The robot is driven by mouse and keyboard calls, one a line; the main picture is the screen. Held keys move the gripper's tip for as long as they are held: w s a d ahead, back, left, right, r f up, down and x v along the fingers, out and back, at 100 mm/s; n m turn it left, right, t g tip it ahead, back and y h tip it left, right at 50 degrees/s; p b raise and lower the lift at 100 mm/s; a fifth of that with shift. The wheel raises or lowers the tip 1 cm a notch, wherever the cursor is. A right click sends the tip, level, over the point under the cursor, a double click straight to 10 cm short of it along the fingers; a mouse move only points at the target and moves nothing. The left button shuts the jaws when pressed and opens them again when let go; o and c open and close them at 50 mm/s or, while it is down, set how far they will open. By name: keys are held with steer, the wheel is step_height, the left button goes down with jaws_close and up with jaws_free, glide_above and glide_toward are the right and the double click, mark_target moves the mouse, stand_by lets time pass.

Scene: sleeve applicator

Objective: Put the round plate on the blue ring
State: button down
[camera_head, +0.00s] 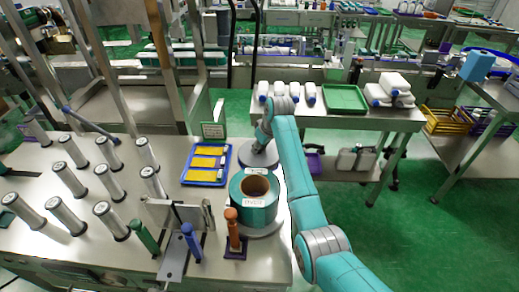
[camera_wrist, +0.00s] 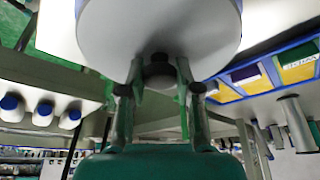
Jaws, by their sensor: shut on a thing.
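My gripper (camera_wrist: 159,72) is shut on the dark knob of the round plate (camera_wrist: 160,28), a smooth pale grey disc. In the head view the plate (camera_head: 258,158) is at the back right of the steel table, behind the teal roll, with my gripper (camera_head: 263,137) just above it. Thin blue edges of what looks like the blue ring (camera_wrist: 238,5) show on both sides of the plate in the wrist view. The plate hides most of the ring. I cannot tell whether the plate touches it.
A teal roll (camera_head: 243,217) stands close in front of the plate. A blue tray (camera_head: 184,176) with yellow pieces lies to the left. Several metal rollers (camera_head: 69,180) stand farther left. Orange (camera_head: 233,228) and blue (camera_head: 191,241) handled tools stand at the front. A second table (camera_head: 312,120) holds white bottles behind.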

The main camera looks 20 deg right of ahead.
steer(key=shift+f, duration=0.5)
steer(key=shift+f, duration=0.1)
steer(key=c, duration=0.8)
jaws_free()
steer(key=v, duration=1.2)
steer(key=shift+d, duration=0.1)
